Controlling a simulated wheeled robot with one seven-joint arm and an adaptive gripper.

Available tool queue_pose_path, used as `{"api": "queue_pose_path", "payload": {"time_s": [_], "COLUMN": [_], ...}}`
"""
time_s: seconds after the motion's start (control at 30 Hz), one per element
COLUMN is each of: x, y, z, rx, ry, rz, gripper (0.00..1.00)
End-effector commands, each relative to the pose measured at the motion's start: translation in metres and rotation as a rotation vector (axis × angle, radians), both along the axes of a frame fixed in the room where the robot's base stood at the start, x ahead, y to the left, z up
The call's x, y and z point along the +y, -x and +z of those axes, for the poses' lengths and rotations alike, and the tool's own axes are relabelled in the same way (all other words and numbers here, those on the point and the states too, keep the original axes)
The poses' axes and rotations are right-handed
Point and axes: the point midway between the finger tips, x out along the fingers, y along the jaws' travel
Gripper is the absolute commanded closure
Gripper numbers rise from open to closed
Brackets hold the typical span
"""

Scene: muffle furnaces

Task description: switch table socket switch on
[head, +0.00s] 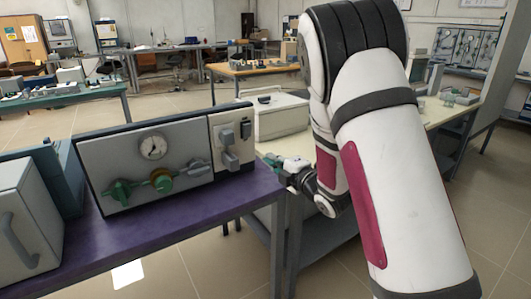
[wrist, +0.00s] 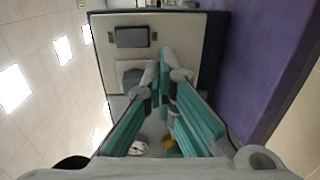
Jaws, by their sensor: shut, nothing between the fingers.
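The table socket switch (head: 246,130) is a small dark rocker on the cream end plate (head: 216,122) of the bench panel. In the wrist view the rocker (wrist: 131,37) sits in a dark frame, above and left of my fingertips. A grey socket (wrist: 133,75) lies below it, partly hidden by a finger. My gripper (wrist: 165,68) has its teal fingers together with nothing between them. In the head view my gripper (head: 270,159) is to the right of the panel and lower than the rocker. Whether the fingertips touch the plate cannot be told.
The grey panel carries a gauge (head: 153,146) and green and brass valves (head: 161,181). It stands on a purple bench (head: 150,240). A grey furnace (head: 25,220) is at the left. A cream box (head: 281,118) stands behind my gripper. Open floor lies beyond the bench.

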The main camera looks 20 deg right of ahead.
Motion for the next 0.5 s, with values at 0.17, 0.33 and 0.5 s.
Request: {"api": "queue_pose_path", "payload": {"time_s": [0.17,0.33,0.5], "x": [-0.006,-0.006,-0.006], "y": [0.016,0.019,0.019], "z": [-0.002,-0.002,-0.002], "rx": [0.0,-0.001,-0.001], "ry": [0.001,0.001,0.001], "rz": [0.0,0.0,0.0], "gripper": [1.0,1.0,1.0]}}
